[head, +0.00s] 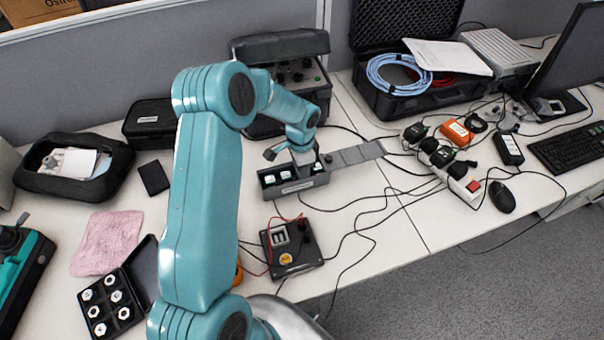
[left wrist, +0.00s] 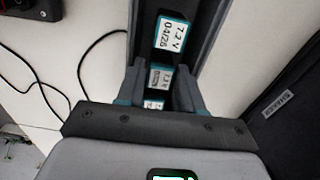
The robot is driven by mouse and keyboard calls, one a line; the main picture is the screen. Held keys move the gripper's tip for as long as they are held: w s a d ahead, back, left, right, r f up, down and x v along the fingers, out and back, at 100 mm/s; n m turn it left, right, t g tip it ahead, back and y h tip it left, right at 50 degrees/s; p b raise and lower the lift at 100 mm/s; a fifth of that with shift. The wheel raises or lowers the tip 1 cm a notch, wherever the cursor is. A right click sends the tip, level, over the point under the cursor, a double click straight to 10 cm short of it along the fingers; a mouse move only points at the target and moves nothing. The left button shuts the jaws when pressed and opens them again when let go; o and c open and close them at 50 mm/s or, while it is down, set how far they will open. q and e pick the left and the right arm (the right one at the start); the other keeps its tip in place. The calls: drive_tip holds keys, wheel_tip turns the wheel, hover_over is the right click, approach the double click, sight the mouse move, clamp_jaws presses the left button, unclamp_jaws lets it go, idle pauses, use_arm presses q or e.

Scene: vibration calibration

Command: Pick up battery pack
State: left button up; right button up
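A dark open case (head: 296,188) with its lid laid back to the right stands on the white table in the head view. It holds battery packs with white labels and teal edges; one pack (head: 269,179) shows at its left end. My left gripper (head: 303,163) is over the case, pointing down. In the left wrist view my left gripper (left wrist: 159,85) has its fingers apart, on either side of a battery pack (left wrist: 158,78). Another pack (left wrist: 172,33) labelled 7.2 V lies beyond it, clear of the fingers. Whether the fingers touch the pack is hard to tell. My right gripper is not in view.
A black device (head: 290,248) with a red cable stands in front of the case. A black instrument case (head: 285,75) stands close behind it. Loose cables run to a power strip (head: 450,172) at the right. A pink cloth (head: 106,243) lies at the left.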

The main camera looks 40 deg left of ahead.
use_arm(q)
drive_tip(key=shift+s+a+f, duration=0.1)
drive_tip(key=shift+s+f, duration=0.05)
drive_tip(key=shift+f, duration=0.1)
clamp_jaws()
